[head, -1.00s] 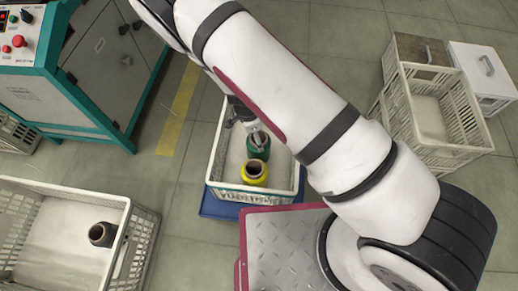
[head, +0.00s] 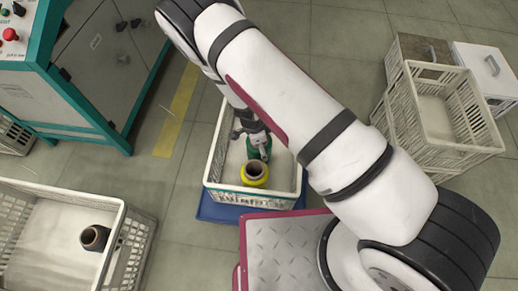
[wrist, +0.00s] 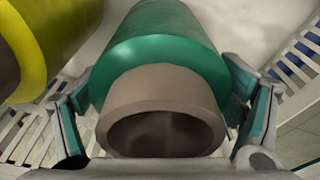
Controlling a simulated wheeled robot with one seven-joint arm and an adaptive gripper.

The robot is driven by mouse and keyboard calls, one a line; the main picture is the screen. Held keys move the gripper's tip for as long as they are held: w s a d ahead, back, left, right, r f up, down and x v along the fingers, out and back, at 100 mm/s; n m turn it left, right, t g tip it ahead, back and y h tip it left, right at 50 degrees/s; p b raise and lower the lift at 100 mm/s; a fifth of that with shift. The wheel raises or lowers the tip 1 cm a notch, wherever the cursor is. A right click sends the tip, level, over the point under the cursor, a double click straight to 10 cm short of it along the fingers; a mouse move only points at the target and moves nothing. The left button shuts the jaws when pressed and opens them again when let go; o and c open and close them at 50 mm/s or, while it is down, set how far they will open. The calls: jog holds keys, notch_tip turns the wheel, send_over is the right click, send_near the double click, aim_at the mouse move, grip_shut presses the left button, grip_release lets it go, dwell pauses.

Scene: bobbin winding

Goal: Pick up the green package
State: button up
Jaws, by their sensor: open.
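The green package (head: 259,147) is a green bobbin on a grey-brown tube. It stands in the white crate (head: 224,188) in the middle, and my arm partly hides it in the head view. In the wrist view the green package (wrist: 165,45) fills the middle, its hollow tube end facing the camera. My gripper (head: 257,137) is over it in the head view. In the wrist view the open fingers of my gripper (wrist: 160,110) lie on either side of the tube and green winding. I cannot tell whether they touch it.
A yellow bobbin (head: 254,174) stands close to the green one in the same crate; it shows at upper left in the wrist view (wrist: 50,35). The crate walls are near. Another crate (head: 30,190) at left holds a dark bobbin (head: 95,238). An empty crate (head: 408,112) stands at right.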

jog(key=c, duration=1.2)
